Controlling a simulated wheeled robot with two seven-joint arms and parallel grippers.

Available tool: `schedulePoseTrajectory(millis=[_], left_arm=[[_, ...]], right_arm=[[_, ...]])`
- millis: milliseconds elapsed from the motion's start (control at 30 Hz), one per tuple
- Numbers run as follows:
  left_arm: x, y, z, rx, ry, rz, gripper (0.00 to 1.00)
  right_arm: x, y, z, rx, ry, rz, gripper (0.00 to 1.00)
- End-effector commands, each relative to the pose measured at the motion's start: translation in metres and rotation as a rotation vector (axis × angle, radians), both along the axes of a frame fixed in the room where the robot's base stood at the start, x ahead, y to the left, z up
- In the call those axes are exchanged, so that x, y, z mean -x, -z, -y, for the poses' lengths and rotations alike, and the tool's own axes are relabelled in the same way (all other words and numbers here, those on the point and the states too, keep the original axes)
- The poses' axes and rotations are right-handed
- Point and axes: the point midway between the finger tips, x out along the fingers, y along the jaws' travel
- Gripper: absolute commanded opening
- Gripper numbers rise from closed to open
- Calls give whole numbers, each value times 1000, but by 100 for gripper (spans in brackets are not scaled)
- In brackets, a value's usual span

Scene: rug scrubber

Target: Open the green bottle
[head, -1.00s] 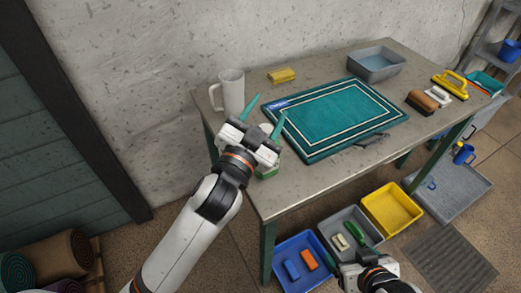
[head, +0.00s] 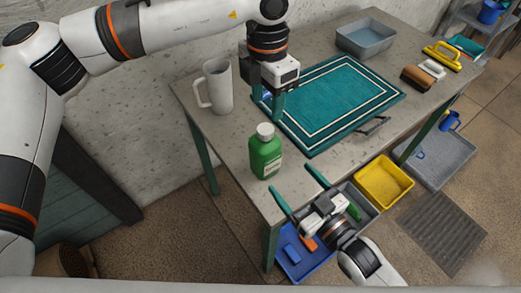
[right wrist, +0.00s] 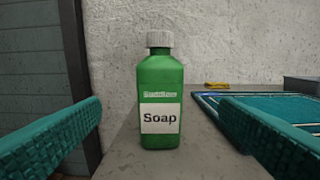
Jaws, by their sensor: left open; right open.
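The green bottle (head: 265,157) stands upright near the table's front left corner, with its white cap (head: 265,131) on. In the right wrist view the bottle (right wrist: 161,85) faces me with a "Soap" label, centred between the teal fingers. My right gripper (head: 289,178) is open and empty, a little in front of the bottle with its fingers reaching toward it. My left gripper (head: 271,110) is open and points down behind the bottle, over the left edge of the teal rug (head: 335,100). Part of the rug's left side is hidden by it.
A white mug (head: 219,88) stands left of my left gripper. A grey basin (head: 367,48) and several brushes (head: 432,64) lie at the back right. A blue bin (head: 288,262) and a yellow bin (head: 384,182) are on the floor below. The table around the bottle is clear.

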Motion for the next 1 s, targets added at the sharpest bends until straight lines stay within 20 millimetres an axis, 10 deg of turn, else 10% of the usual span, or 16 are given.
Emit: schedulePoseTrajectory(millis=[1000], left_arm=[[-2,-2,-3,-15,-4,7,51]], right_arm=[[-96,0,-71,-2,-3,2,85]])
